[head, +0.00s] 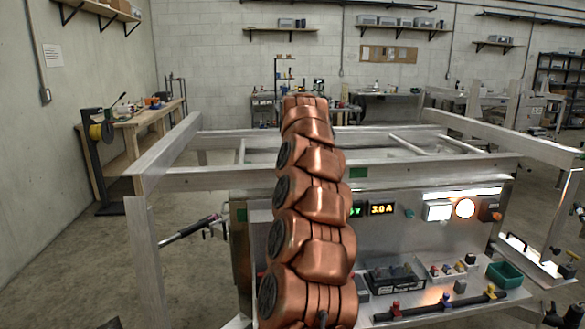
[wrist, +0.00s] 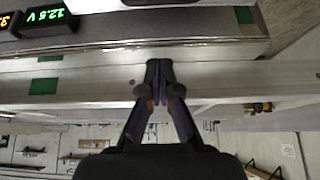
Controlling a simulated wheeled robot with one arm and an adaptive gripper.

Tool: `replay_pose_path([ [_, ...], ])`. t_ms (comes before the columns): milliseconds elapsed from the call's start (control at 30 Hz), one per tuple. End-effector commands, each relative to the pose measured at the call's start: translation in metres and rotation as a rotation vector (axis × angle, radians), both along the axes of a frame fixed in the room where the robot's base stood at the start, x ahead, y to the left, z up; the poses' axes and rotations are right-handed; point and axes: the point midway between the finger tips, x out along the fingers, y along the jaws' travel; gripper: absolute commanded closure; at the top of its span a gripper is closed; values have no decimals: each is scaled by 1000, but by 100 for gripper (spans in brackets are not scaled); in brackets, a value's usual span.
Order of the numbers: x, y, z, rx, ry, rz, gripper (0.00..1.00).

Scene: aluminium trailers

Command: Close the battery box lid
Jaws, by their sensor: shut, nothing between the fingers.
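My gripper (wrist: 158,70) shows in the wrist view with its fingers together and nothing between them. Its tips are in front of a pale aluminium rail (wrist: 90,88); I cannot tell if they touch it. In the head view my copper arm stands upright in the middle and hides the gripper. I cannot make out a battery box lid for certain in either view. A black box-like unit (head: 393,278) sits on the shelf below the metal panel (head: 440,240); I cannot tell whether it is the battery box. My arm covers the panel's left part.
The panel carries an amber display (head: 381,209) and lit lamps (head: 464,208). A green bin (head: 504,274) and a black bar with coloured knobs (head: 440,305) are on the shelf. Aluminium rails (head: 215,178) frame the trailer. A wooden workbench (head: 130,140) stands left, with open floor before it.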

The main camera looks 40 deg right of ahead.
Motion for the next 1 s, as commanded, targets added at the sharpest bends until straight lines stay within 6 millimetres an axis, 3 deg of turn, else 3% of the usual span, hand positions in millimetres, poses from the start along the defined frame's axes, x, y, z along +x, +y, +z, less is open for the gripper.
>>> replay_pose_path([
  [167, 11, -7, -26, 3, 4, 2, 100],
  [1000, -12, 10, -50, 2, 3, 0, 100],
])
